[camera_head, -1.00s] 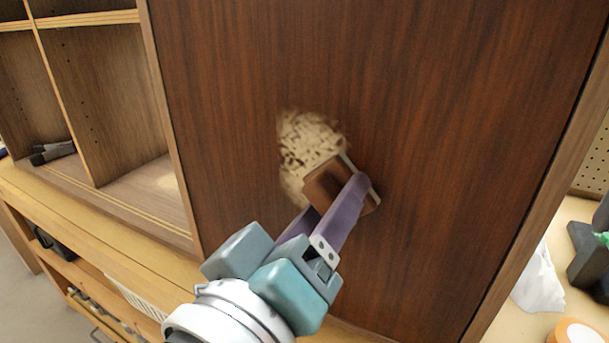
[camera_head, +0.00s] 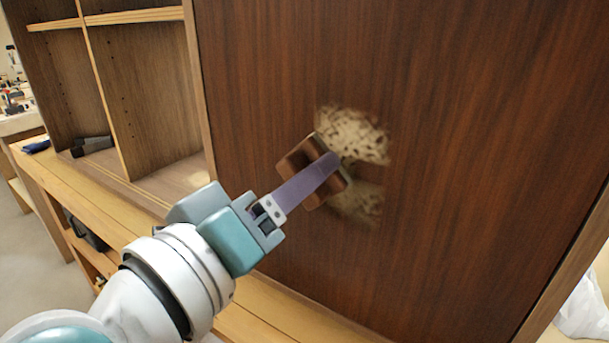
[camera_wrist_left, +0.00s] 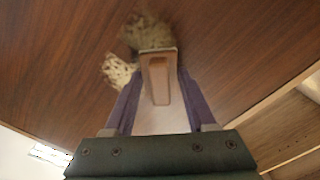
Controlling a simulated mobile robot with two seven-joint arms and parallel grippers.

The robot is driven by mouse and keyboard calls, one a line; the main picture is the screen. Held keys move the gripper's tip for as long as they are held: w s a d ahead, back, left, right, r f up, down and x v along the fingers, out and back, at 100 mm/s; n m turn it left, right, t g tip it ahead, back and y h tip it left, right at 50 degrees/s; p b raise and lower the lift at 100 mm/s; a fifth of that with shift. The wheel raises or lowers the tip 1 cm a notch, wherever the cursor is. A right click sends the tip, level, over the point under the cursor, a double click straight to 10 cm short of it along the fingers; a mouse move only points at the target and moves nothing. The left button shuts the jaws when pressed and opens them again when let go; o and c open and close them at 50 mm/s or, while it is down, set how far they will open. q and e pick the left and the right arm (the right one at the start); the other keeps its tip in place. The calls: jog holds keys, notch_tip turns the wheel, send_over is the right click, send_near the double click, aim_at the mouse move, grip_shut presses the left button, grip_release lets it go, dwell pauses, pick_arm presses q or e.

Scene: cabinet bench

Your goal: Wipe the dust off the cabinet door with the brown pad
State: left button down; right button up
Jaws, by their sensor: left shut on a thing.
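The brown pad (camera_head: 301,158) is held in my left gripper (camera_head: 328,168) against or very close to the dark wood cabinet door (camera_head: 450,120). A pale, speckled dust patch (camera_head: 354,134) lies on the door just right of and above the pad. A fainter smear (camera_head: 360,203) lies below it. In the left wrist view the pad (camera_wrist_left: 160,78) sits between the two purple fingers, with dust (camera_wrist_left: 148,32) beyond and to the left of it. Part of the dust is hidden behind the pad and fingers. My right gripper is not in view.
Open shelves (camera_head: 145,95) stand left of the door, with a dark object (camera_head: 92,146) on one. A wooden bench ledge (camera_head: 270,310) runs below. A white crumpled thing (camera_head: 584,308) lies at the lower right. The rest of the door face is clear.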

aim_at(306, 142)
pick_arm(q)
jog(key=shift+w+a, duration=0.2)
jog(key=shift+a, duration=0.05)
notch_tip(306, 142, up, 2)
jog(key=shift+r+p, duration=0.1)
jog(key=shift+p, duration=0.9)
jog(key=shift+s+d+f+p, duration=0.1)
jog(key=shift+s+d+p, duration=0.25)
jog(key=shift+s+d, duration=0.3)
jog(key=shift+s+d+f+p, duration=0.1)
jog(key=shift+s+d+p, duration=0.3)
jog(key=shift+d, duration=0.45)
jog(key=shift+s+d+r+p, duration=0.1)
jog(key=shift+s+d+p, duration=0.3)
jog(key=shift+s+d, duration=0.5)
jog(key=shift+s+d+p, duration=0.25)
jog(key=shift+s+d, duration=0.35)
jog(key=shift+d, duration=0.35)
jog(key=shift+s+d+p, duration=0.2)
jog(key=shift+s+d, duration=0.35)
jog(key=shift+d, duration=0.35)
jog(key=shift+r+p, duration=0.85)
jog(key=shift+p, duration=0.05)
jog(key=shift+w+a+f, duration=0.1)
jog(key=shift+w+a, duration=0.45)
jog(key=shift+a, duration=0.2)
jog(key=shift+w+a, duration=0.55)
jog(key=shift+a, duration=0.2)
